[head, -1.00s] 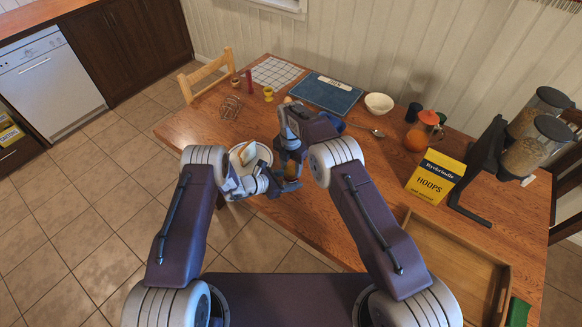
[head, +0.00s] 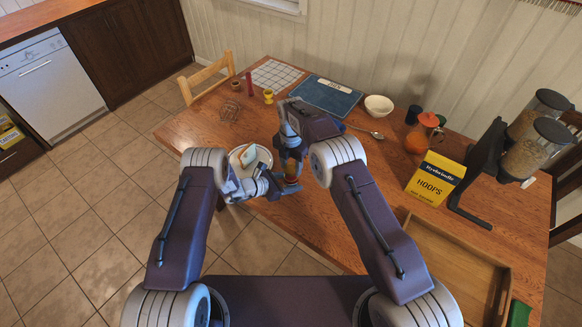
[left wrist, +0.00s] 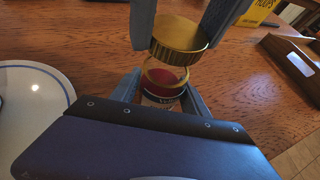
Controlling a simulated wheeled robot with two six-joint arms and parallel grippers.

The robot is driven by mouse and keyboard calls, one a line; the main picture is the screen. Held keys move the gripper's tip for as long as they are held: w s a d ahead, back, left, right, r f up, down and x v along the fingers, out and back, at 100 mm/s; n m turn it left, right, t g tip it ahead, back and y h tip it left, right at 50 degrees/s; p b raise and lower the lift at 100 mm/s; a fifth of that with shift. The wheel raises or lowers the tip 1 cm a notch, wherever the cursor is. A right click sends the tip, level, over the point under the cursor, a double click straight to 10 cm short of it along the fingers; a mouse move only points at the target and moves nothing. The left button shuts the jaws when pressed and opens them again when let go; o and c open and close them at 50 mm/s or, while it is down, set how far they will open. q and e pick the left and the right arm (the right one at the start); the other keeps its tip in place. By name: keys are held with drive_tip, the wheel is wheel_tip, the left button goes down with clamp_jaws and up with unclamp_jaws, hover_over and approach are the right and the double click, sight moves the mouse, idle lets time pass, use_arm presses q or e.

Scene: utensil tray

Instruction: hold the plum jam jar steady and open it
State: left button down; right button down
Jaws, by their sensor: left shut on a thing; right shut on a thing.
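The plum jam jar (left wrist: 164,82), glass with dark red contents, stands between the fingers of my left gripper (left wrist: 160,98), which is shut on it. A round gold lid (left wrist: 178,40) sits tilted just above the jar's mouth, apparently off it, in the left wrist view. My right gripper (left wrist: 183,28) is shut on the lid from above, one finger on each side. In the head view my left gripper (head: 287,187) and right gripper (head: 291,150) meet at the table's front edge, one above the other. My fingers and wrists mostly hide the jar there.
A white plate (head: 237,163) with food on it lies just left of the jar; its blue rim line shows in the left wrist view. A yellow Hoops box (head: 436,178), a wooden tray (head: 492,262) and an orange jug (head: 419,136) stand to the right. A spoon (head: 376,135) lies behind.

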sight(291, 168)
drive_tip(key=shift+r, duration=0.1)
wheel_tip(291, 168, up, 4)
drive_tip(key=shift+f, duration=0.1)
use_arm(q)
drive_tip(key=shift+c, duration=2.3)
unclamp_jaws()
drive_tip(key=shift+a+r, duration=0.1)
drive_tip(key=v, duration=1.1)
drive_tip(key=shift+s+a+r, duration=0.1)
drive_tip(key=shift+s+a, duration=0.2)
